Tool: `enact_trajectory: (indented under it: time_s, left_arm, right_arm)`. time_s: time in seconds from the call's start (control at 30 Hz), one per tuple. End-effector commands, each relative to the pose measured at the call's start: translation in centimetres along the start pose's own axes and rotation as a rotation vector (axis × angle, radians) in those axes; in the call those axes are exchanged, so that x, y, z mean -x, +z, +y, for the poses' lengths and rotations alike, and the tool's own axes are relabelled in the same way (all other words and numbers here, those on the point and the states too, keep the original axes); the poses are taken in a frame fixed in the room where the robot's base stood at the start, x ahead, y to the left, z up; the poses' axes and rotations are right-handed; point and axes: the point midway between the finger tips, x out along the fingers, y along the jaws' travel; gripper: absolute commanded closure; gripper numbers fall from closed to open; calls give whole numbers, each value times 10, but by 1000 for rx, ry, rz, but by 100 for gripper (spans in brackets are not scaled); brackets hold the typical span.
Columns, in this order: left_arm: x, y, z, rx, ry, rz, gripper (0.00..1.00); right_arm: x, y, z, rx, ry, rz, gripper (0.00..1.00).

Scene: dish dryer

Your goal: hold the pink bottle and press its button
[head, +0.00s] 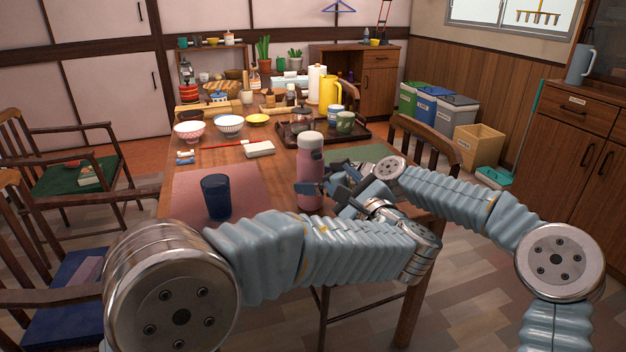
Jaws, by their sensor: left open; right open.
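The pink bottle (311,163) stands upright near the front edge of the table, with a pale grey lid. Its button is too small to make out. My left gripper (346,204) is open, just right of the bottle's lower part. My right gripper (330,183) is open close to the bottle, and dark finger parts cross the front of the bottle's body. The two grippers overlap in the picture, so their fingers are hard to tell apart. I cannot tell whether any finger touches the bottle.
A dark blue cup (216,196) stands on the pink mat (255,185) left of the bottle. A green mat (362,153) lies behind the grippers. A dark tray (290,141) with a teapot (302,118) and cups is farther back. A chair (425,148) stands at the right side.

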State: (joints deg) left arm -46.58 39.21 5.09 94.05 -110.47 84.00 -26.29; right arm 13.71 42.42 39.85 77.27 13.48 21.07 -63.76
Motion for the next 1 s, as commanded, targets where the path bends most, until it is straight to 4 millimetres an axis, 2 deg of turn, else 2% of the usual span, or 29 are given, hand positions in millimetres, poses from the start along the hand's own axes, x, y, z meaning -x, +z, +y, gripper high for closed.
enact_trajectory:
  time_s: [0.1,0.2,0.47,0.57,0.97,1.0]
  left_arm:
    - [0,0,0,0,0,0,57]
    - [0,0,0,0,0,0,57]
    - [0,0,0,0,0,0,57]
    - [0,0,0,0,0,0,57]
    - [0,0,0,0,0,0,57]
    - [0,0,0,0,0,0,60]
  right_arm:
    - [-13,0,0,0,-1,0,0]
    - [-17,0,0,0,1,0,0]
    - [-19,0,0,0,1,0,0]
    - [-18,0,0,0,1,0,12]
    - [-18,0,0,0,1,0,74]
    - [-18,0,0,0,1,0,76]
